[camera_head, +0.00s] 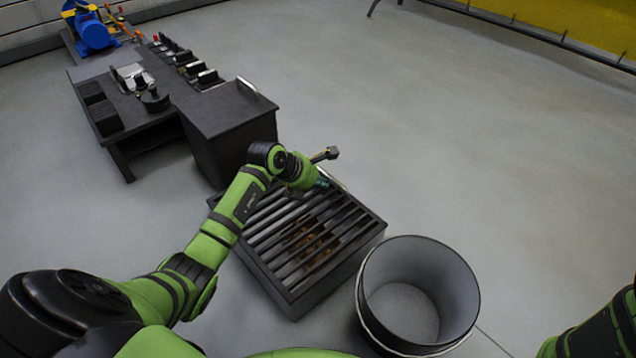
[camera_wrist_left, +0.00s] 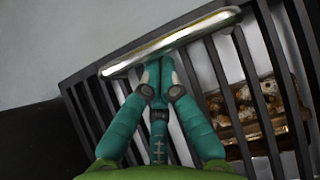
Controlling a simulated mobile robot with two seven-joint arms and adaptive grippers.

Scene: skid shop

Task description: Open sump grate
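The sump grate (camera_head: 262,243) is a dark slatted cover on a low square box on the floor, lying level. Brown lumpy material (camera_head: 312,240) shows through its slats, also in the left wrist view (camera_wrist_left: 262,100). My left gripper (camera_head: 326,181) is at the grate's far edge. In the left wrist view a shiny metal handle bar (camera_wrist_left: 205,27) crosses above the slats, and the teal fingers of my left gripper (camera_wrist_left: 160,62) come together at it, seemingly closed around it; the tips are partly hidden. My right arm shows at the right edge; its gripper is out of view.
An open grey cylindrical bin (camera_head: 365,300) stands close to the grate's right side. A dark cabinet (camera_head: 235,125) and a workbench (camera_head: 150,118) with several parts stand behind it. A blue machine (camera_head: 92,32) is at far left. Floor to the right is clear.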

